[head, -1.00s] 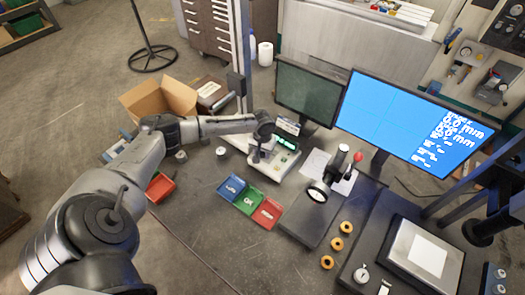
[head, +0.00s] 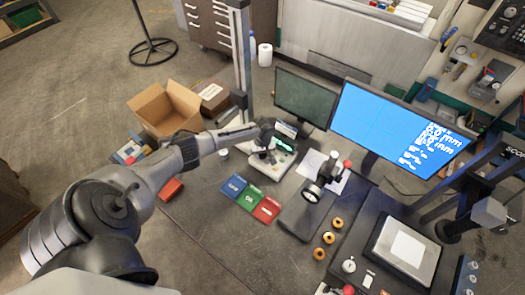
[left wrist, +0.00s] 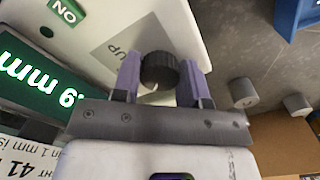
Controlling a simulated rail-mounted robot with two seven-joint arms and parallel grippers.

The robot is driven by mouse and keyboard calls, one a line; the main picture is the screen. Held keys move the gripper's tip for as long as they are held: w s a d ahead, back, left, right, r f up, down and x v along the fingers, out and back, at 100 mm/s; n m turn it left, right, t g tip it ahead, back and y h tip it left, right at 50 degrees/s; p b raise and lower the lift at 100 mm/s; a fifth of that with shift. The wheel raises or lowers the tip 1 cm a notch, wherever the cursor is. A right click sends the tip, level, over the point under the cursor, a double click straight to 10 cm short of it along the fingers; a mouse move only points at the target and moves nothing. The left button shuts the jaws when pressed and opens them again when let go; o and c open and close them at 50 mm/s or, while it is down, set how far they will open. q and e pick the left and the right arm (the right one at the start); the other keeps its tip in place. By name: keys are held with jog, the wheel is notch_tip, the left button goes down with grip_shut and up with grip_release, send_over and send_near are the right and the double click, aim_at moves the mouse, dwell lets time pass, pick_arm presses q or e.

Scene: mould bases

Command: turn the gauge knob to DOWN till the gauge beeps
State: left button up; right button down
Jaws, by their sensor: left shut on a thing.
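The gauge (head: 283,165) is a white box with a lit green display (head: 285,145), on the bench at the middle of the head view. In the left wrist view its black, ribbed round knob (left wrist: 160,70) stands on the pale face, beside a grey patch marked UP (left wrist: 124,50) and a green ON mark (left wrist: 65,10). My left gripper (left wrist: 158,82) is shut on the knob, one purple finger on each side. The wrist view cuts off part of the display (left wrist: 40,85). In the head view my left gripper (head: 262,152) partly hides the gauge, and the knob cannot be made out.
Blue, green (head: 249,198) and red trays lie in front of the gauge. A dark stand with a red-tipped lever (head: 347,164) and several orange rings (head: 328,238) are to the right. Two monitors stand behind. An open cardboard box (head: 165,108) is at the left.

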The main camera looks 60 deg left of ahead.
dwell(0.6)
pick_arm(q)
jog(key=o, duration=0.9)
jog(key=shift+r, duration=0.45)
notch_tip(320, 180, up, 13)
dwell(0.3)
